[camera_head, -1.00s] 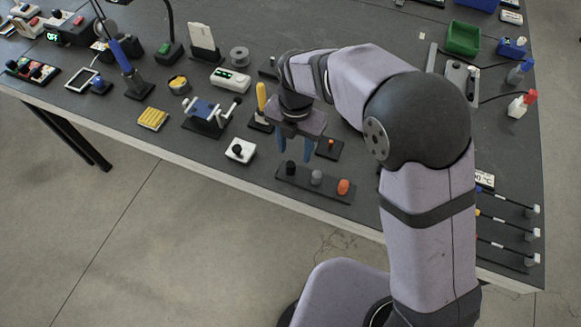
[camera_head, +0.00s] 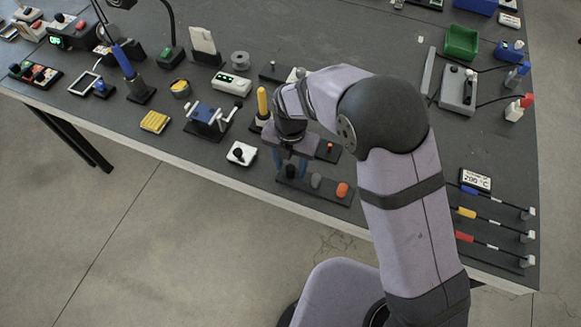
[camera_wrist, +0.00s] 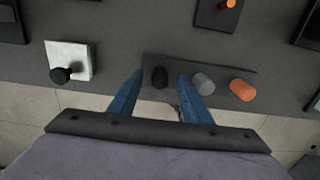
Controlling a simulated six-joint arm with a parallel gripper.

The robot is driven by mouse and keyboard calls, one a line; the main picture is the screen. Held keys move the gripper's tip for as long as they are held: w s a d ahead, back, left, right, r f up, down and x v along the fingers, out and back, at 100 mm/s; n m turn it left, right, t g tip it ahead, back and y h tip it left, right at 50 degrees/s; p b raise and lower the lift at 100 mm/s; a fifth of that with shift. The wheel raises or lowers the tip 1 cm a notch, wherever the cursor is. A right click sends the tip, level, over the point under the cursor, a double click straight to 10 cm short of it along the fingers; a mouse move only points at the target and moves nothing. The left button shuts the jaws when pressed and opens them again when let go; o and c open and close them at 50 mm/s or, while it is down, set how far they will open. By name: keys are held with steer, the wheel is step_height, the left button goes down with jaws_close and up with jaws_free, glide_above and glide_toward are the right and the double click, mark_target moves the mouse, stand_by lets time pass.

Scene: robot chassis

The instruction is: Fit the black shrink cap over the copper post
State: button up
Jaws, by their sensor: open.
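The black shrink cap (camera_head: 290,171) stands upright at the left end of a dark rack; it also shows in the wrist view (camera_wrist: 160,77). A grey cap (camera_wrist: 203,83) and an orange cap (camera_wrist: 242,90) stand to its right on the same rack. My gripper (camera_head: 291,163) is open and points down over the black cap. In the wrist view its blue fingers appear on either side of the black cap; I cannot tell whether they touch it. The copper post (camera_wrist: 231,4) stands on a small dark base behind the rack.
A white block with a black knob (camera_head: 241,154) lies left of the rack. A yellow-handled tool (camera_head: 262,102) stands just behind my gripper. The table's front edge runs close in front of the rack (camera_wrist: 190,58).

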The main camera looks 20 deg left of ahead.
steer(key=shift+f, duration=0.9)
steer(key=c, duration=1.1)
